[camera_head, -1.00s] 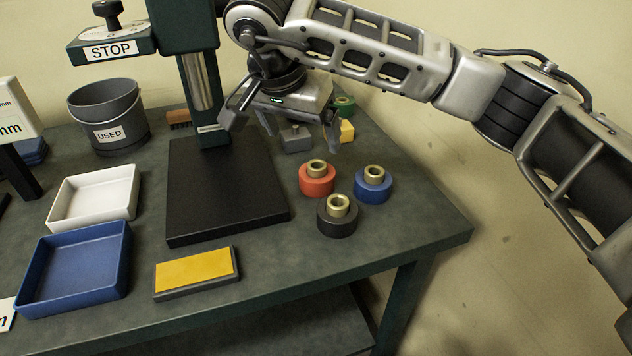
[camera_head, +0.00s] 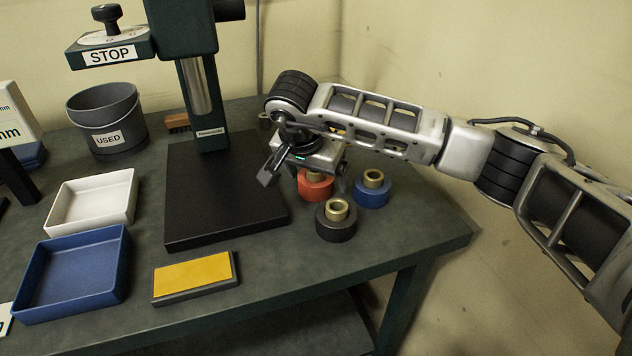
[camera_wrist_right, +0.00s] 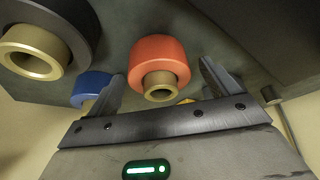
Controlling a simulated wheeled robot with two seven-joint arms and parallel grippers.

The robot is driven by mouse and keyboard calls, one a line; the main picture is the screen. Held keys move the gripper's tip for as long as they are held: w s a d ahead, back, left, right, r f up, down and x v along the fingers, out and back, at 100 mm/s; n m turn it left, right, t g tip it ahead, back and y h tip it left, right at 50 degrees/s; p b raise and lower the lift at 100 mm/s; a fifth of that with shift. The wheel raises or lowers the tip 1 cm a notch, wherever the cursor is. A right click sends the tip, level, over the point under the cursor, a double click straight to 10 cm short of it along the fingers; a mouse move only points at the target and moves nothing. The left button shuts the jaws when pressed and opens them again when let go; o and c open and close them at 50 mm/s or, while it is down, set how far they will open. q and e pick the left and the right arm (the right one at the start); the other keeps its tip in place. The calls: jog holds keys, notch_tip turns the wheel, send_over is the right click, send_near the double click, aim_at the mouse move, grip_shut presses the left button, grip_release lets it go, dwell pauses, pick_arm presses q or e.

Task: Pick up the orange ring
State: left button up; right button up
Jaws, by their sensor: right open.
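The orange ring (camera_head: 316,190) is a red-orange disc with a brass collar on top. It stands on the bench, partly hidden by my right gripper in the head view. My right gripper (camera_head: 304,178) is above it, open and empty. In the right wrist view the orange ring (camera_wrist_right: 160,58) lies beyond and between the two spread fingertips (camera_wrist_right: 162,76), with its brass collar between them. I see no clear contact. My left gripper is not in view.
A black ring (camera_head: 335,227) stands in front of the orange one and a blue ring (camera_head: 371,194) to its right, both close. The press's black base plate (camera_head: 225,205) is to the left. The bench's right edge has some bare room.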

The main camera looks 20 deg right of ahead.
jog(key=shift+r, duration=0.1)
jog(key=c, duration=1.6)
jog(key=shift+o, duration=0.2)
